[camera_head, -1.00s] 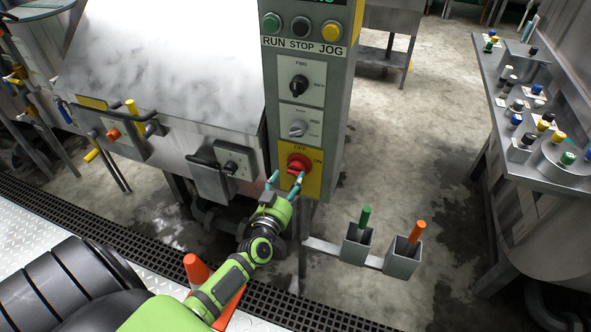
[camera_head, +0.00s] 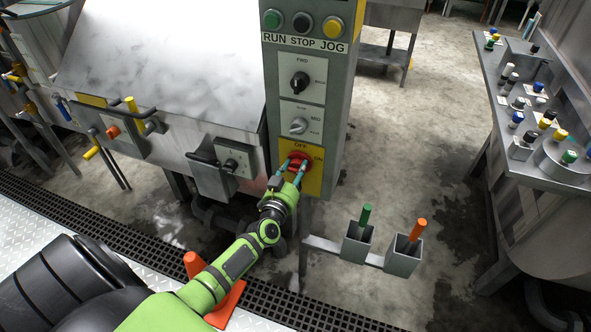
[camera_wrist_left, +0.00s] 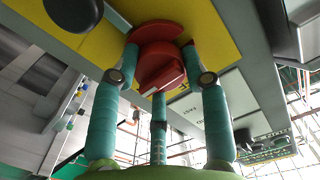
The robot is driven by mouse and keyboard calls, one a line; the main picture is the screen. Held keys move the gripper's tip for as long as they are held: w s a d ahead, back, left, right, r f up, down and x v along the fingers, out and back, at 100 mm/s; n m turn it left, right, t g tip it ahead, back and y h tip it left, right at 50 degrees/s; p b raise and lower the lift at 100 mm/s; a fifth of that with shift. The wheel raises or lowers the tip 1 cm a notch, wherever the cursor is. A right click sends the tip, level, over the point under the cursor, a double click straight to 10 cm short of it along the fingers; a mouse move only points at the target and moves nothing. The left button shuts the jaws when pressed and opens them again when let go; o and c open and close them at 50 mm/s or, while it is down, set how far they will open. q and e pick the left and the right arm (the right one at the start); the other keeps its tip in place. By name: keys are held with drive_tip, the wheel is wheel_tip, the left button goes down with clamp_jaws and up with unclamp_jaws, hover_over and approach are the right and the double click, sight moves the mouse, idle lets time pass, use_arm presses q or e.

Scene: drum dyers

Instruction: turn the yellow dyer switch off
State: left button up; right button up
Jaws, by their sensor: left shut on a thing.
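The yellow dyer switch is a red rotary knob (camera_head: 297,162) on a yellow plate (camera_head: 315,182) marked OFF and ON, low on the grey-green control column. My left gripper (camera_head: 292,169) reaches up to it with its teal fingers on the knob. In the left wrist view the red knob (camera_wrist_left: 160,66) sits between the fingertips of my left gripper (camera_wrist_left: 160,80), which is shut on it. The fingers partly cover the knob in the head view, so its exact angle is hard to read. My right gripper is not in view.
Above the switch are a grey selector (camera_head: 298,125), a black selector (camera_head: 299,82) and the RUN, STOP and JOG buttons. A black-handled box (camera_head: 236,161) is close on the left. Two metal holders (camera_head: 357,244) with green and orange handles stand at the lower right.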

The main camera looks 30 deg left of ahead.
use_arm(q)
drive_tip(key=shift+w+r+n, duration=0.15)
drive_tip(key=shift+r+n, duration=0.15)
drive_tip(key=shift+r, duration=0.1)
drive_tip(key=n, duration=0.2)
drive_tip(key=shift+a+r+n, duration=0.1)
drive_tip(key=shift+n, duration=0.2)
drive_tip(key=n+b, duration=0.1)
drive_tip(key=n, duration=0.4)
drive_tip(key=shift+a+n, duration=0.15)
drive_tip(key=shift+n, duration=0.15)
drive_tip(key=n+b, duration=0.1)
drive_tip(key=n, duration=0.3)
drive_tip(key=shift+a, duration=0.1)
drive_tip(key=shift+n+b, duration=0.5)
drive_tip(key=shift+n, duration=2)
drive_tip(key=o, duration=1.1)
drive_tip(key=shift+o, duration=0.2)
drive_tip(key=shift+f, duration=0.35)
